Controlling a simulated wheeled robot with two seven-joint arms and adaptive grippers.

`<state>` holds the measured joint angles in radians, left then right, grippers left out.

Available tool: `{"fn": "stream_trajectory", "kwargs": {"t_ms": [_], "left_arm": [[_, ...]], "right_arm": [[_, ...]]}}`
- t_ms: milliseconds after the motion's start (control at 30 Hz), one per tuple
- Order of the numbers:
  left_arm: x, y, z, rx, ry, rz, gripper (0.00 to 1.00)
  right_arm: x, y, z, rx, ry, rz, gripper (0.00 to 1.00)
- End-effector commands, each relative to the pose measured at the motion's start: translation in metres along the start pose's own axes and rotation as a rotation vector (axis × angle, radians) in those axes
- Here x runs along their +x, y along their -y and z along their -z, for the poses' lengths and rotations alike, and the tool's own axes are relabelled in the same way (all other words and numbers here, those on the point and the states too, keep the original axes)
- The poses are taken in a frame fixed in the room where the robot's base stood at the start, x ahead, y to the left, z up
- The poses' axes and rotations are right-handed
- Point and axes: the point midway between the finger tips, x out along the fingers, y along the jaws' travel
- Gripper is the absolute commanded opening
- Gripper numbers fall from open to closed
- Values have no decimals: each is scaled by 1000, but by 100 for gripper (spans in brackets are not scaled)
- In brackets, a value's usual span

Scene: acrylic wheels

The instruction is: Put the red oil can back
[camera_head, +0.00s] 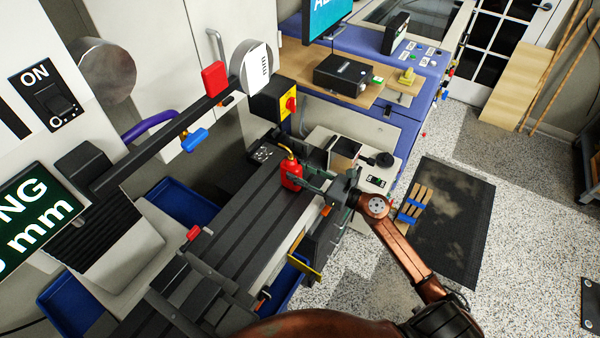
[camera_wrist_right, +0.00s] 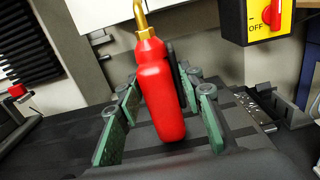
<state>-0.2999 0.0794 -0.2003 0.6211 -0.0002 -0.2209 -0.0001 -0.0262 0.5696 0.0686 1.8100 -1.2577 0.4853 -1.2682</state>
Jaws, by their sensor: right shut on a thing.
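The red oil can (camera_head: 290,174) with a yellow spout stands roughly upright over the dark slotted table of the machine. In the right wrist view the oil can (camera_wrist_right: 160,98) is large, between the finger pads and slightly tilted in the picture. My right gripper (camera_head: 303,181) reaches in from the right and is shut on the can. Its green-padded fingers (camera_wrist_right: 162,118) lie on both sides of the can body in the wrist view. Whether the can's base touches the table is hard to tell. My left gripper is not in view.
The dark slotted table (camera_head: 235,225) runs toward the lower left. A yellow switch box with a red knob (camera_head: 289,104) sits behind the can. A blue workbench (camera_head: 400,105) stands behind at the right. Blue bins (camera_head: 180,203) lie below. A dark mat (camera_head: 455,225) covers floor at right.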

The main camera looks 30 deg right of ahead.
Motion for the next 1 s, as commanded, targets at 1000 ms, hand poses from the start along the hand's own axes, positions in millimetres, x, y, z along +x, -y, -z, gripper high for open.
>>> {"fn": "stream_trajectory", "kwargs": {"t_ms": [1000], "left_arm": [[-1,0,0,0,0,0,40]], "right_arm": [[-1,1,-1,0,1,2,52]]}}
